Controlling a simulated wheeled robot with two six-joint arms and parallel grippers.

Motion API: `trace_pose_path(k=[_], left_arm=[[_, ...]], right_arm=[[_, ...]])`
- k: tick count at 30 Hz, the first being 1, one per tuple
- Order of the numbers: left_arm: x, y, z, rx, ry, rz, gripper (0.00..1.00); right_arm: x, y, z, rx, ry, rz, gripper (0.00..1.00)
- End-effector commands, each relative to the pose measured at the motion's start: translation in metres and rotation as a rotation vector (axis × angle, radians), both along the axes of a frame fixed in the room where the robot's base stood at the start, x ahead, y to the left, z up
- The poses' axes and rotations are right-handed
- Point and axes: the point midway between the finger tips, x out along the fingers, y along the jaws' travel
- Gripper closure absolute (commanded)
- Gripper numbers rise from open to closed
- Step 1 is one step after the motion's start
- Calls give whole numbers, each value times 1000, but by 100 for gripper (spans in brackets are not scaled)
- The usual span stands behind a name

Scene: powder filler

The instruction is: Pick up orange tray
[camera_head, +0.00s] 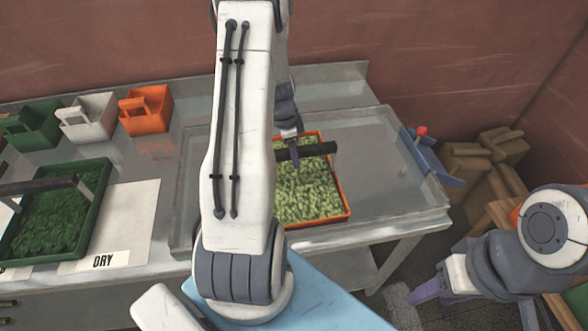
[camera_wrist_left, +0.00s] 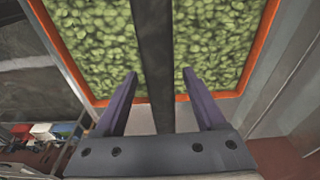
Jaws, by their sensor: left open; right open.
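The orange tray (camera_head: 344,192) is full of green pellet-like pieces and sits on the metal table, partly hidden behind my left arm. A dark handle bar (camera_head: 312,151) crosses above it. In the left wrist view, the orange rim (camera_wrist_left: 263,40) and the dark bar (camera_wrist_left: 154,45) fill the top. My left gripper (camera_wrist_left: 158,78) is open, with one purple finger on each side of the bar. Whether the fingers touch it, I cannot tell. In the head view, the left gripper (camera_head: 294,150) is mostly hidden. My right gripper (camera_head: 428,291) is open at the lower right, away from the tray.
A green tray (camera_head: 97,200) of darker green pieces stands at left beside a "DRY" label (camera_head: 103,262). Green (camera_head: 35,125), white (camera_head: 90,117) and orange (camera_head: 147,108) scoop-like bins line the back. Cardboard boxes (camera_head: 470,160) lie at right. The metal surface right of the orange tray is clear.

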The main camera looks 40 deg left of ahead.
Motion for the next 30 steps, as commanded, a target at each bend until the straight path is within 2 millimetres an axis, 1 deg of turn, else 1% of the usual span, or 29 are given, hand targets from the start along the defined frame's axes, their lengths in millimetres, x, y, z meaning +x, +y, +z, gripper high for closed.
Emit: trace_pose_path(k=[3, 9, 10, 11, 12, 14, 15, 30], left_arm=[[0, -1, -7, 1, 1, 0, 28], [1, 0, -7, 2, -1, -1, 28], [1, 0, -7, 2, -1, -1, 35], [1, 0, -7, 2, 0, -1, 47], [1, -1, -7, 2, 0, -1, 62], [1, -1, -7, 2, 0, -1, 85], [1, -1, -7, 2, 0, -1, 100], [1, -1, -7, 2, -1, -1, 100]], right_arm=[[0, 0, 2, 0, 0, 1, 50], [0, 0, 2, -1, 1, 0, 50], [0, 0, 2, -1, 1, 0, 50], [0, 0, 2, -1, 1, 0, 50], [0, 0, 2, -1, 1, 0, 50], [0, 0, 2, -1, 1, 0, 50], [0, 0, 2, -1, 1, 0, 50], [0, 0, 2, 0, 0, 0, 50]])
